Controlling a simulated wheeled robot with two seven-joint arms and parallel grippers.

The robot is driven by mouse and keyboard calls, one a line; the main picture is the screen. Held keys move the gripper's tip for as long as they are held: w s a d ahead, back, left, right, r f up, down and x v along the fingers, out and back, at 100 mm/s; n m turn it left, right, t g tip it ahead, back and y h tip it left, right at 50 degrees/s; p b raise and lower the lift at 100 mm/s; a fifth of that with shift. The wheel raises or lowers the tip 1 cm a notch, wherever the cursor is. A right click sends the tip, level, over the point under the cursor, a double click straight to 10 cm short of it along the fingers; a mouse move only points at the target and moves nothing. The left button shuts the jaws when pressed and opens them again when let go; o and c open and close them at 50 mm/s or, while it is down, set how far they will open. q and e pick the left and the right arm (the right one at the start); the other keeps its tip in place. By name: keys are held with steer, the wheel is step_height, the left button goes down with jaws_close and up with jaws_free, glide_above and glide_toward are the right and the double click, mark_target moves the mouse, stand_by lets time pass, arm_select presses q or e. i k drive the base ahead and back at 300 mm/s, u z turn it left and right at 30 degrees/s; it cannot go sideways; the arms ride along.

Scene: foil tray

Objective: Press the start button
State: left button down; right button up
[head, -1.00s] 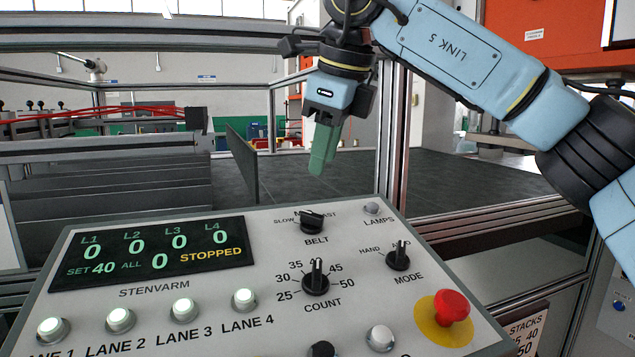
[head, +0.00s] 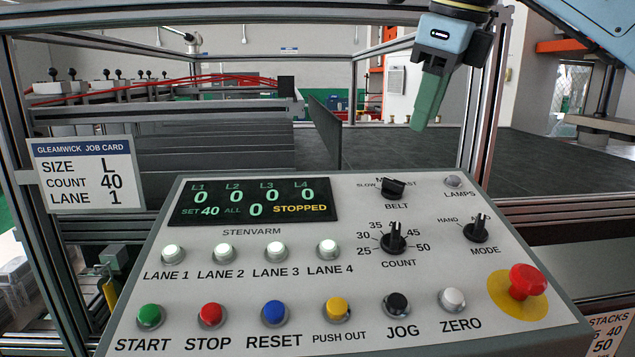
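The green START button (head: 149,316) is at the lower left of the tilted control panel (head: 240,262), with its label below it. The panel's display (head: 252,202) reads STOPPED, set 40, and zero for every lane and for all. My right gripper (head: 428,112) is above the panel's back edge, to the right of the display and far from the START button. Its green fingers point down and look pressed together, with nothing visible between them. My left gripper is not in view.
Red STOP (head: 210,315), blue RESET (head: 274,313) and yellow PUSH OUT (head: 337,308) buttons line the same row. A red mushroom button (head: 527,281) stands up at the right. A job card (head: 88,175) hangs at the left. A frame post (head: 484,100) rises beside my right gripper.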

mark_target(148, 316)
steer(key=k, duration=1.35)
